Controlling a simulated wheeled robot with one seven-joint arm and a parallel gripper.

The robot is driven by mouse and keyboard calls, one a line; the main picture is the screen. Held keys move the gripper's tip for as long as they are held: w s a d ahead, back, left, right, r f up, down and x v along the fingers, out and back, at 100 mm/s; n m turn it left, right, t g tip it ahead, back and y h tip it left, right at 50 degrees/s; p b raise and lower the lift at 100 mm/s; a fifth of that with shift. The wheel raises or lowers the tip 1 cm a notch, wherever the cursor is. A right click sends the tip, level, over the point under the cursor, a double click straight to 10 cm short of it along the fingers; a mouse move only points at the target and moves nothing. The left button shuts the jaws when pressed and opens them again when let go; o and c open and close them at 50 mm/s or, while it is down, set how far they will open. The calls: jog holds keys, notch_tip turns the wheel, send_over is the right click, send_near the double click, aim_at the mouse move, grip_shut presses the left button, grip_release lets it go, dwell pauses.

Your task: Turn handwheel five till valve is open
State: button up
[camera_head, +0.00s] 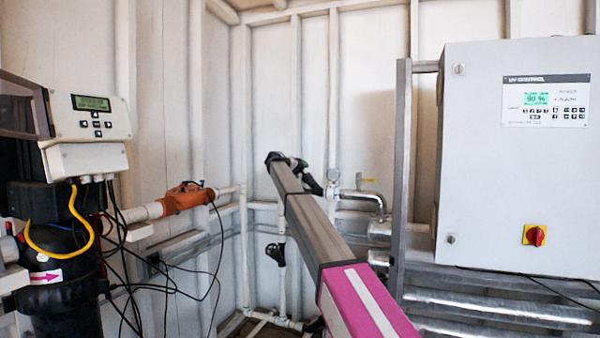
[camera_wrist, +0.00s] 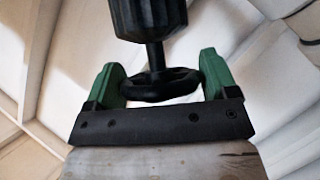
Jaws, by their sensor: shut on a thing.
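A black handwheel (camera_wrist: 162,85) sits between the two green fingers of my gripper (camera_wrist: 160,82) in the wrist view. The fingers are at opposite sides of its rim. A black valve body (camera_wrist: 148,18) and short stem rise from the wheel in the wrist view. In the head view my arm reaches away toward the back wall, and my gripper (camera_head: 303,168) is small at its far end. The wheel there is largely hidden by my arm. I cannot read a number on the wheel or tell whether the valve is open.
Another black handwheel (camera_head: 275,254) is on a lower pipe left of my arm. A metal pipe elbow (camera_head: 362,197) is close right of my gripper. A grey control cabinet (camera_head: 515,150) stands at right. A controller (camera_head: 88,118) with loose cables is at left.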

jog(key=n+y, duration=0.4)
jog(key=y, duration=0.1)
jog(key=shift+n, duration=0.4)
jog(key=n+g+y, duration=0.2)
jog(key=n+y, duration=0.2)
jog(key=shift+w+g, duration=0.1)
jog(key=shift+g, duration=0.2)
jog(key=n+g+y, duration=0.3)
jog(key=shift+n, duration=0.3)
jog(key=n+g+y, duration=0.1)
jog(key=n+g, duration=0.2)
jog(key=g, duration=0.1)
jog(key=shift+y, duration=0.3)
jog(key=shift+g, duration=0.3)
jog(key=o, duration=0.8)
jog(key=shift+r, duration=0.1)
